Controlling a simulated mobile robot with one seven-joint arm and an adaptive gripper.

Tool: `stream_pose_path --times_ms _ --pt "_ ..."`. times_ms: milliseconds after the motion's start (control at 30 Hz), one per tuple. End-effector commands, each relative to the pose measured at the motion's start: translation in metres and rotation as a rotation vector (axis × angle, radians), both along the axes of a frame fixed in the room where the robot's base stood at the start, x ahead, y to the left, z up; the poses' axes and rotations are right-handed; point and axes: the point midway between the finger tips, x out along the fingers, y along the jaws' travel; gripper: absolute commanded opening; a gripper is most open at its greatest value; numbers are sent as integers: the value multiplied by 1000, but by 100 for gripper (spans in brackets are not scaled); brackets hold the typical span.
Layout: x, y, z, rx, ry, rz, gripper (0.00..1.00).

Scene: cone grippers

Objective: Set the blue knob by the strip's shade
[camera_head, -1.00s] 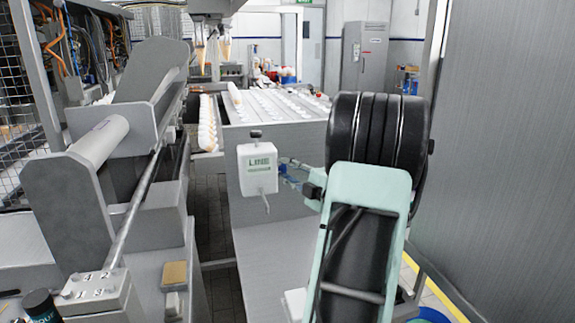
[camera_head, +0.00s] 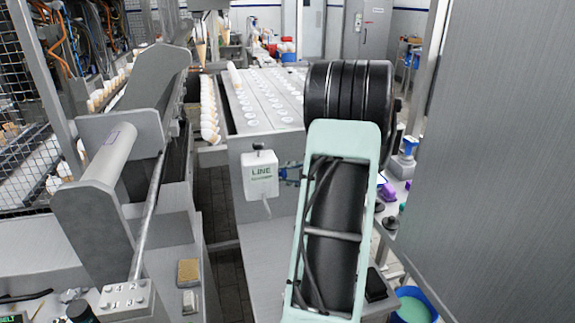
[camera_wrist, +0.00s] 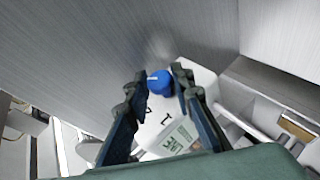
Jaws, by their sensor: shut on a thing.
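The blue knob (camera_wrist: 159,82) shows in the wrist view, with a pale mark on its face. It sits on a white box (camera_wrist: 195,80) with a green LINE label (camera_wrist: 178,140) and dark marks near the knob. In the head view my arm hides most of the gripper. I cannot make out the strip or its shade.
A grey metal panel (camera_head: 490,170) stands close on the right. A conveyor (camera_head: 265,100) with rows of white round shapes lies behind the box. A grey frame with a roller (camera_head: 108,158) is at left. A blue bucket (camera_head: 413,306) stands at lower right.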

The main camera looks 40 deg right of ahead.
Motion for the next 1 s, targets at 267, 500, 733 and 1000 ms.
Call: stream_pose_path --times_ms 267,500,733,1000 --pt "1 -1 3 16 29 0 0" --pt "1 -1 2 18 32 -2 0" --pt "1 -1 2 18 32 -2 24" --pt "0 -1 1 19 34 0 39"
